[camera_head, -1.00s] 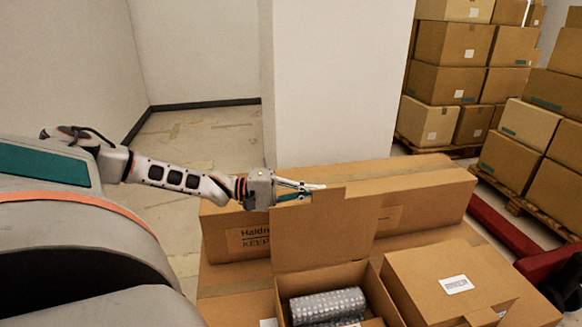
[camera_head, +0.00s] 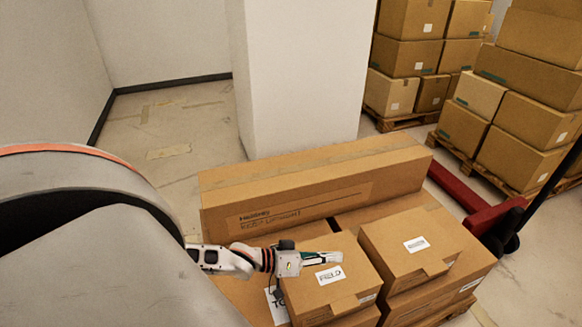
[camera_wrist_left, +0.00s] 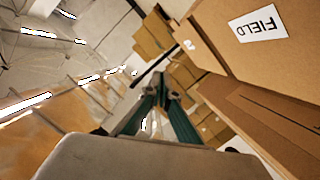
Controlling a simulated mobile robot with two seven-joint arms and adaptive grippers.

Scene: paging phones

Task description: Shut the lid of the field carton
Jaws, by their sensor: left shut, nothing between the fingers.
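The field carton (camera_head: 352,277) stands in the lower middle of the head view, on larger cartons. Its lid lies down flat over the opening, with a white label on top, and the inside is hidden. In the left wrist view, the carton (camera_wrist_left: 225,60) fills the upper right, and its label reads FIELD. My left gripper (camera_head: 335,257) is shut and empty, level along the lid's top beside the label. I cannot tell if it touches. Its green fingers (camera_wrist_left: 164,92) show in the left wrist view. My right gripper is not in view.
A second small carton (camera_head: 405,248) stands close on the right. A long carton (camera_head: 300,186) lies behind both. A white pillar (camera_head: 300,80) rises farther back. Stacked cartons on pallets (camera_head: 520,110) and a red pallet jack (camera_head: 468,200) are at the right. Floor at the left back is free.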

